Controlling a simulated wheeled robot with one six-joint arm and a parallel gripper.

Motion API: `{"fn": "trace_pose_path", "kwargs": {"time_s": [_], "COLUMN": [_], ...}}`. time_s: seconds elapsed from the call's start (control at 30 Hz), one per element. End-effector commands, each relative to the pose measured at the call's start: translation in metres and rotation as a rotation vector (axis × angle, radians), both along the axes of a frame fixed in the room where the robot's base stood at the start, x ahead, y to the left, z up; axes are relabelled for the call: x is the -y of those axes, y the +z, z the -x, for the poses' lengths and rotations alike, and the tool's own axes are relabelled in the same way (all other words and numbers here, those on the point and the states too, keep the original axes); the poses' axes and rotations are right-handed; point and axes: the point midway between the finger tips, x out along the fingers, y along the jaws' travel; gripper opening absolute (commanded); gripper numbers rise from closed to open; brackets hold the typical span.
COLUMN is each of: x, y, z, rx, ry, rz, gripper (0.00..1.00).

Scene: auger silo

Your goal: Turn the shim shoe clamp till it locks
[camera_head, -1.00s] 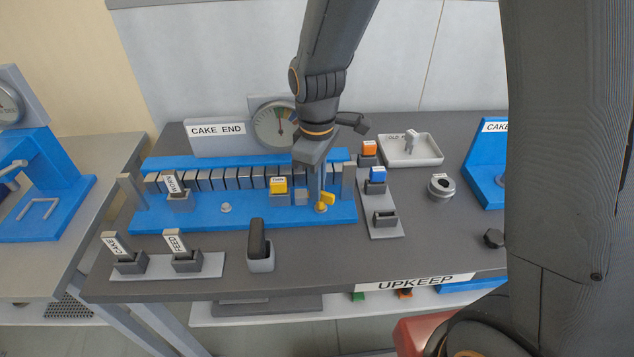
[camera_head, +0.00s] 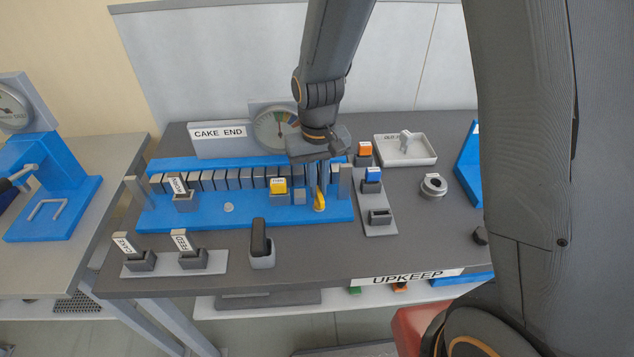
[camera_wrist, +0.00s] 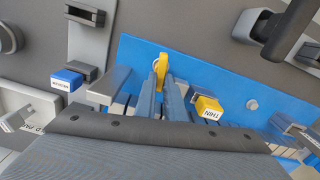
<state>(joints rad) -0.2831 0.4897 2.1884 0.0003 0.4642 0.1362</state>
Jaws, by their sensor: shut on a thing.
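The yellow shim shoe clamp (camera_head: 319,202) is a small lever at the right end of the blue bed (camera_head: 250,214). In the wrist view the clamp (camera_wrist: 162,66) stands at the fingertips, near the bed's edge. My gripper (camera_head: 318,188) points down and is shut on the clamp. Its fingers also show in the wrist view (camera_wrist: 162,84) and hide part of the clamp. I cannot tell from the frames whether the clamp is locked. A yellow-topped shim block marked THIN (camera_head: 279,186) sits left of the gripper.
A row of grey plates (camera_head: 232,180) runs behind the clamp, with a dial (camera_head: 275,130) beyond. Orange (camera_head: 364,149) and blue (camera_head: 373,174) blocks stand close on the right. A black-handled holder (camera_head: 261,246) stands in front.

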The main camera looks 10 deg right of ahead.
Motion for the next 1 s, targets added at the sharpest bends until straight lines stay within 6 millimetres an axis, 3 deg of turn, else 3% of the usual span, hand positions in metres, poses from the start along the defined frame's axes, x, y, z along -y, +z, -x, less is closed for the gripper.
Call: {"fn": "trace_pose_path", "kwargs": {"time_s": [0.4, 0.93, 0.97, 1.0], "x": [0.002, 0.0022, 0.0022, 0.0021], "y": [0.0011, 0.0011, 0.0011, 0.0011], "z": [-0.0016, -0.002, -0.002, -0.002], "rx": [0.003, 0.004, 0.004, 0.004], "ry": [-0.176, -0.198, -0.198, -0.198], "rz": [0.0, -0.001, -0.001, -0.001], "gripper": [0.0, 0.0, 0.13, 0.2]}}
